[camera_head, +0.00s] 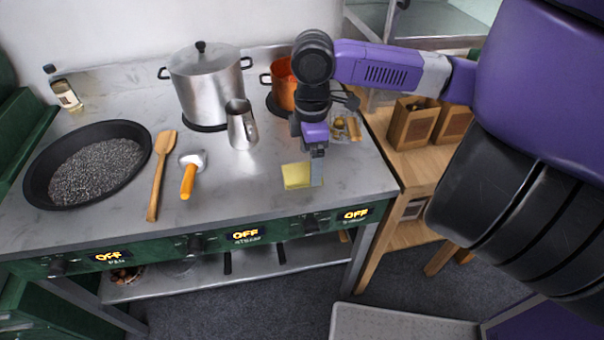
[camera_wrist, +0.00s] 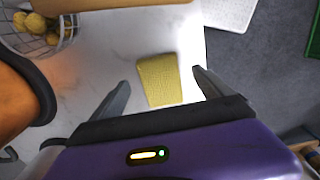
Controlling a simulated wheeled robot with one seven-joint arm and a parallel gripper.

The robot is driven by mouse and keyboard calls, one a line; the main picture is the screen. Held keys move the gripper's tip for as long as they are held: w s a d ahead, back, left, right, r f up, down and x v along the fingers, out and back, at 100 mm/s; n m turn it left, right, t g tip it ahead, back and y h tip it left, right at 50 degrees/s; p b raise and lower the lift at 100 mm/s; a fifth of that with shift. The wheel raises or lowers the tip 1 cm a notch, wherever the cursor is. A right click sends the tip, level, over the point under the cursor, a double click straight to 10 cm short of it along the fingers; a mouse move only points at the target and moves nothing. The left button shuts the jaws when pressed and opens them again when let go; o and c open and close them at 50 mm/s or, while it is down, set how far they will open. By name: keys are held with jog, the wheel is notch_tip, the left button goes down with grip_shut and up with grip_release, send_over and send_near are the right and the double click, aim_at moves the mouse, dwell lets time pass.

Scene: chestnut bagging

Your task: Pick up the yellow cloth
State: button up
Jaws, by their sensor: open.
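The yellow cloth (camera_head: 296,176) lies flat on the grey metal counter (camera_head: 240,195) near its front right edge. It is a small, roughly square piece, and it also shows in the wrist view (camera_wrist: 160,80). My gripper (camera_head: 316,180) is over the right side of the cloth in the head view and hides part of it. In the wrist view, my gripper (camera_wrist: 160,88) is open, with one dark finger on each side of the cloth. The cloth lies between and beyond the fingers, and nothing is held. The exact height above the cloth is hard to tell.
A copper pot (camera_head: 282,86) stands behind my gripper, with a wire basket (camera_head: 346,130) beside it. A steel jug (camera_head: 240,125), large pot (camera_head: 205,88), scoop (camera_head: 189,178), wooden spatula (camera_head: 160,172) and black pan (camera_head: 40,180) are to the left. Paper bags (camera_head: 412,122) stand right.

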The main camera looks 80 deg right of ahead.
jog(key=shift+f, duration=1.6)
jog(key=c, duration=1.5)
jog(key=shift+o, duration=0.2)
jog(key=shift+d+r, duration=0.1)
jog(key=shift+r, duration=0.05)
notch_tip(320, 180, up, 20)
jog(key=p, duration=0.1)
